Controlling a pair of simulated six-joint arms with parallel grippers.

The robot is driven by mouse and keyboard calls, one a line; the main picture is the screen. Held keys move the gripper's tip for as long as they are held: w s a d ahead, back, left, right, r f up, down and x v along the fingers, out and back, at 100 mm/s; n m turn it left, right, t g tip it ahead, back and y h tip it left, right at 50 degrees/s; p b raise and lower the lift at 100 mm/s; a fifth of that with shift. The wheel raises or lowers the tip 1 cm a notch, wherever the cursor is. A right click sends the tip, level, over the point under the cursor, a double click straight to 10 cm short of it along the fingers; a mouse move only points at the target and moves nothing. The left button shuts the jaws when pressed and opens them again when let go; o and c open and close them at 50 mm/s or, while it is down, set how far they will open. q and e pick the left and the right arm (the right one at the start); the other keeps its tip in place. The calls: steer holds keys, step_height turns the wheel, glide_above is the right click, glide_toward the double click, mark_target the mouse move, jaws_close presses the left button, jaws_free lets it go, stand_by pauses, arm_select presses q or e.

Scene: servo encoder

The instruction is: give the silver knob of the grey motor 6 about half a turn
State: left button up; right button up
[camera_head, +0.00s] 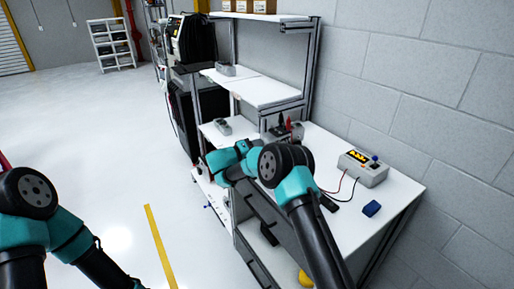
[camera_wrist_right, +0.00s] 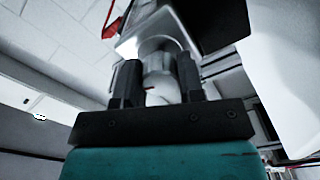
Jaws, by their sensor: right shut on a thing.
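The silver knob (camera_wrist_right: 160,62) shows in the right wrist view, a round metal piece standing out from a pale grey housing, which I take for the motor (camera_wrist_right: 148,24). My right gripper (camera_wrist_right: 158,72) has its two black fingers on either side of the knob and is shut on it. In the head view my right arm reaches over the workbench, and its bent links hide the fingers and the knob. Of my left arm only links show at the lower left; its gripper is out of view.
A grey box with a yellow display (camera_head: 362,167) and wires stands on the white bench (camera_head: 398,190) near the wall. Shelves (camera_head: 265,92) rise behind my right arm. A red part (camera_wrist_right: 110,27) hangs beside the housing.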

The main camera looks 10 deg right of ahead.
steer(key=shift+c, duration=0.7)
steer(key=shift+n, duration=0.4)
steer(key=n, duration=1.1)
steer(key=shift+n, duration=2.1)
